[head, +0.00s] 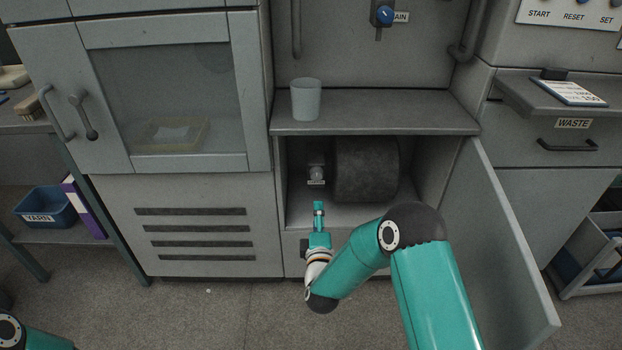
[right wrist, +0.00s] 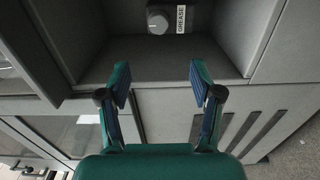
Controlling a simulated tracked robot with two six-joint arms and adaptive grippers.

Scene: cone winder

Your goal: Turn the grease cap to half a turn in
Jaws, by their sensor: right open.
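The grease cap (head: 316,172) is a small light grey round knob inside the open compartment, left of a dark cylinder. It also shows at the top of the right wrist view (right wrist: 157,22), beside a GREASE label (right wrist: 181,19). Which way its mark points is too small to tell. My right gripper (head: 319,205) is in front of the compartment, below the cap in the head view and apart from it. In the right wrist view its two fingers (right wrist: 160,78) are spread with nothing between them. My left gripper is out of view.
The dark cylinder (head: 366,169) fills the compartment's right part. The compartment's door (head: 498,240) stands open at the right. A shelf (head: 375,112) with a grey cup (head: 306,99) lies above the opening. A slotted panel (head: 190,228) is to the left.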

